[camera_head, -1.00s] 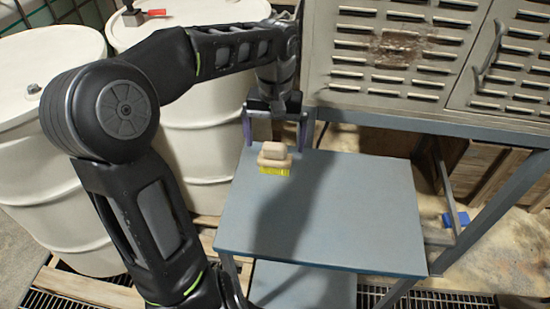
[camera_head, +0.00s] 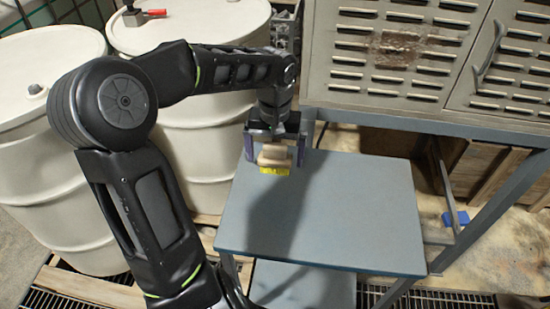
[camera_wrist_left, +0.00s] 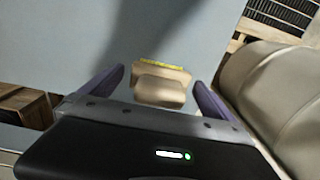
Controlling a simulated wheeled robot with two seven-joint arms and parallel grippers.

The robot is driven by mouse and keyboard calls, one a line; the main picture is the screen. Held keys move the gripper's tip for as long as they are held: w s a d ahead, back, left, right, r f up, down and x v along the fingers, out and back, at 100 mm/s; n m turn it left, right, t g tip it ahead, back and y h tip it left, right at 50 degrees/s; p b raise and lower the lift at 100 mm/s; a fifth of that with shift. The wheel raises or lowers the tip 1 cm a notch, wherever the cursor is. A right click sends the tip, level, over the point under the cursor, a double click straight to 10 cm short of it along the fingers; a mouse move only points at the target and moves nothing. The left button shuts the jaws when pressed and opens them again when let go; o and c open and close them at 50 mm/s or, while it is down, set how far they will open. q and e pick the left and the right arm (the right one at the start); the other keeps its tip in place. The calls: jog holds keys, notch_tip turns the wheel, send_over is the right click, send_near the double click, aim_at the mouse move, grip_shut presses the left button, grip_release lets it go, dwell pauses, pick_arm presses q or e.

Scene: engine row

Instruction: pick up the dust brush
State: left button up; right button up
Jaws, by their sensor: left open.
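The dust brush (camera_head: 274,158) has a tan wooden body and yellow bristles, and it is on the blue-grey table top (camera_head: 340,205) near the far left corner. My left gripper (camera_head: 276,155) is open, with one purple finger on each side of the brush. In the left wrist view the brush (camera_wrist_left: 161,84) lies between the two open fingertips (camera_wrist_left: 160,80), with a gap on each side. My right gripper is not in view.
White drums (camera_head: 188,110) stand left of and behind the table. A louvred metal cabinet (camera_head: 390,60) on a blue frame stands behind it. The right and front of the table top are clear.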

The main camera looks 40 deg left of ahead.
pick_arm(q)
jog(key=shift+c, duration=0.4)
jog(key=c, duration=1.4)
jog(key=shift+c, duration=0.2)
notch_tip(320, 180, up, 10)
jog(key=shift+r, duration=0.1)
jog(key=o, duration=0.9)
jog(key=c, duration=0.6)
